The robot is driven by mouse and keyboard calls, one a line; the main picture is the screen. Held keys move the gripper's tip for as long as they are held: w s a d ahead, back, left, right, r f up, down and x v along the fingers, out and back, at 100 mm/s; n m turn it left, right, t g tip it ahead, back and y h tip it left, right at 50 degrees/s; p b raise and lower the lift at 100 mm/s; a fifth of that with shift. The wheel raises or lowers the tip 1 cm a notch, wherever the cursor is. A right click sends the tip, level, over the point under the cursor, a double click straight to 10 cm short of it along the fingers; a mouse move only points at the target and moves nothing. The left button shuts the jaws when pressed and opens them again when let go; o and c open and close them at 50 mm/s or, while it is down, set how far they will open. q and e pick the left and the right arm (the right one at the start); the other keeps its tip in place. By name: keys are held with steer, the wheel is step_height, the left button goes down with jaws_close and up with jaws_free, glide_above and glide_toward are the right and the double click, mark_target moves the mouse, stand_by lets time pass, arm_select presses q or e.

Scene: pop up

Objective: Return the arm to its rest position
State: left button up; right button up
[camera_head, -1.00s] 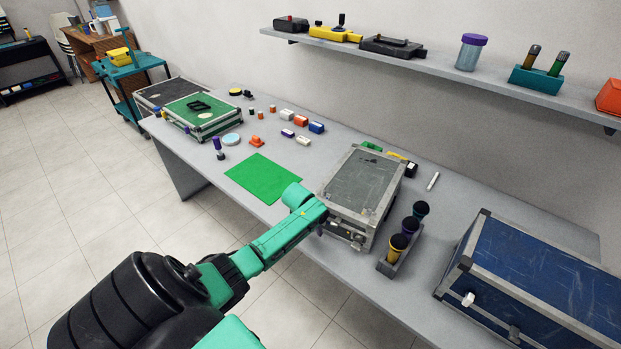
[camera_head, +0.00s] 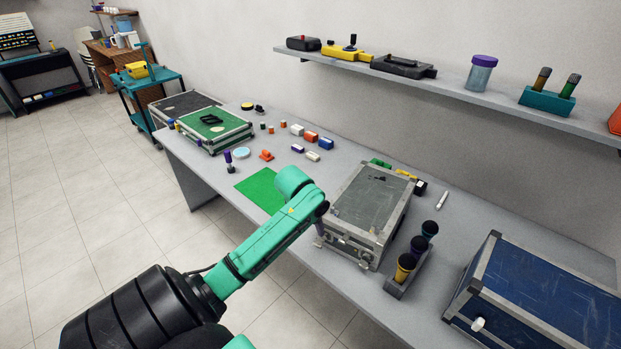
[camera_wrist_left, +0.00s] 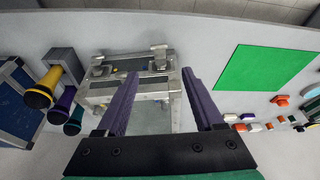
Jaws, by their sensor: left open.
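My left arm reaches in from the lower left in the head view. Its gripper (camera_head: 319,238) is at the front left corner of the grey metal case (camera_head: 370,203), partly hidden by my wrist. In the left wrist view the two purple fingers (camera_wrist_left: 163,73) are spread apart with nothing between them. They point toward the latched front of the case (camera_wrist_left: 125,60); I cannot tell the exact gap. The case lid is down. My right gripper is not in view.
A holder with dark-capped cylinders (camera_head: 408,265) stands right of the case, and a blue case (camera_head: 545,300) is further right. A green mat (camera_head: 258,190) and several small blocks lie left on the table (camera_head: 330,172). A wall shelf (camera_head: 450,91) runs above.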

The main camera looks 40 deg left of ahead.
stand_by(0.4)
arm_select(q)
steer(key=s+d+f+g+b, duration=0.1)
steer(key=s+f, duration=0.3)
steer(key=f, duration=0.6)
steer(key=s+d+f+b, duration=0.1)
steer(key=s+f, duration=0.3)
steer(key=f, duration=0.6)
steer(key=s+f+g, duration=0.1)
steer(key=s+f, duration=0.3)
steer(key=f, duration=0.6)
steer(key=s+d+f+m, duration=0.1)
steer(key=s+d+f, duration=0.2)
steer(key=s, duration=0.4)
steer(key=s+d+f+m+b, duration=0.1)
steer(key=s+d+f+m, duration=0.1)
steer(key=s+f, duration=0.4)
steer(key=s+d+f+m, duration=0.1)
steer(key=s+d+f, duration=0.3)
steer(key=s, duration=0.4)
steer(key=shift+s+d+f+m+g+h+b, duration=0.25)
steer(key=shift+s+d+m+g+h+b, duration=0.1)
steer(key=shift+d, duration=0.2)
steer(key=shift+w, duration=0.1)
